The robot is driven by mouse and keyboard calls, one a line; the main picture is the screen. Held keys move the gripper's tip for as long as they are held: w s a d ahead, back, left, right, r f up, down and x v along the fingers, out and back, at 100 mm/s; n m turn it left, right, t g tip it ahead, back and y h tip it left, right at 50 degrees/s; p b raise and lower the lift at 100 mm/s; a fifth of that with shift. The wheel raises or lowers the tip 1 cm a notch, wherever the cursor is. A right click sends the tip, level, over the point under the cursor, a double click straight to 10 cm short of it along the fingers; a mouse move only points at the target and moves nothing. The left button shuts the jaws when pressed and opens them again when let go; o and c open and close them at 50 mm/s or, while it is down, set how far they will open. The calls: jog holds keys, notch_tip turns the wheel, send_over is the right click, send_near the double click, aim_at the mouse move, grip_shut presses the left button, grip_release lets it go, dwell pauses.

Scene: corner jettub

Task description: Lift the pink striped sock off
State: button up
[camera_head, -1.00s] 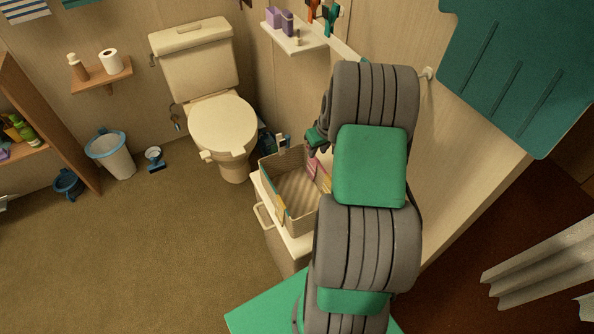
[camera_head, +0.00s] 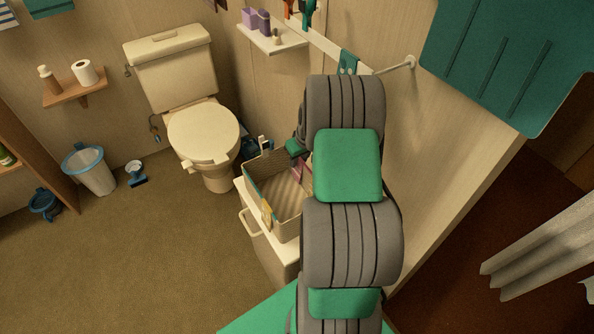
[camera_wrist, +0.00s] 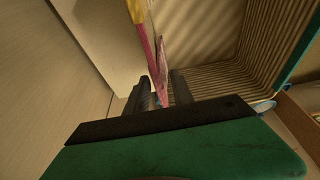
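A pink striped sock (camera_wrist: 162,70) hangs at the wall of a ribbed beige bin (camera_wrist: 215,25). In the head view a small pink part of it (camera_head: 300,172) shows inside the bin (camera_head: 288,222), beside my arm. My gripper (camera_wrist: 161,92) is over the bin's edge, its two dark fingers apart. The sock's lower end is between the fingertips, with gaps seeming to show on both sides. In the head view my arm hides most of the gripper.
A pink and yellow strip (camera_wrist: 138,20) lies along the bin wall. A yellow item (camera_head: 267,214) hangs on the bin's front. The bin stands on a white cabinet (camera_head: 262,238) beside the toilet (camera_head: 203,132). A wall shelf (camera_head: 272,40) is above.

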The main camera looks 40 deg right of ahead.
jog(key=shift+c, duration=0.4)
grip_shut()
notch_tip(320, 180, up, 14)
jog(key=p, duration=0.7)
jog(key=shift+f+p, duration=0.25)
jog(key=shift+p, duration=0.15)
